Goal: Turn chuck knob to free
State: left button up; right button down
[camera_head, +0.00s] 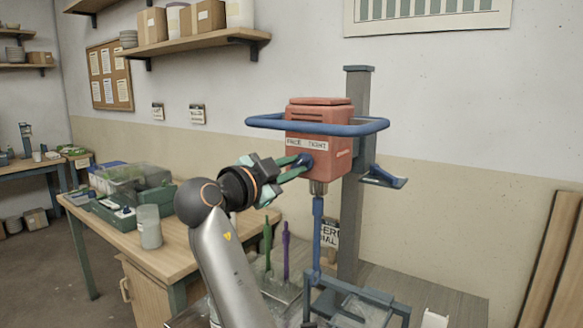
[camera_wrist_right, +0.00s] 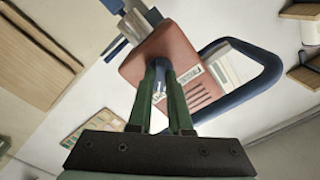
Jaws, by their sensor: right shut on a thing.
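The red mixer head (camera_head: 330,135) is mounted on a grey column, with a label reading "FREE" and "TIGHT" on its front. The blue chuck knob (camera_head: 305,160) sits just below that label. My right gripper (camera_head: 303,162) is shut on the knob, its green fingers on either side of it. In the right wrist view the fingers (camera_wrist_right: 161,80) reach the red head (camera_wrist_right: 165,58), with the knob (camera_wrist_right: 159,85) between them, mostly hidden. The knob's exact pointing direction is hard to tell. The chuck (camera_head: 318,187) under the head holds a blue shaft (camera_head: 317,230). My left gripper is not in view.
A blue bar (camera_head: 265,125) loops around the head. A blue lever (camera_head: 383,178) sticks out at right. A blue frame (camera_head: 350,290) stands below the shaft. Green (camera_head: 267,245) and purple (camera_head: 286,250) paddles stand in a rack. A wooden table (camera_head: 165,255) at left bears a jar (camera_head: 149,227) and bins.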

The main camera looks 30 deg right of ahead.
dwell(0.3)
jog(key=n, duration=0.3)
jog(key=shift+p, duration=0.3)
jog(key=n+p, duration=0.1)
jog(key=n, duration=0.2)
jog(key=shift+n, duration=0.4)
jog(key=n+p, duration=0.1)
jog(key=n, duration=0.1)
jog(key=shift+r+n, duration=0.1)
jog(key=shift+n, duration=0.2)
jog(key=n+p, duration=0.3)
jog(key=n, duration=0.1)
jog(key=shift+s+n+p, duration=0.1)
jog(key=shift+n+p, duration=1.25)
jog(key=shift+n, duration=0.85)
jog(key=c, duration=0.8)
grip_release()
jog(key=shift+c, duration=0.2)
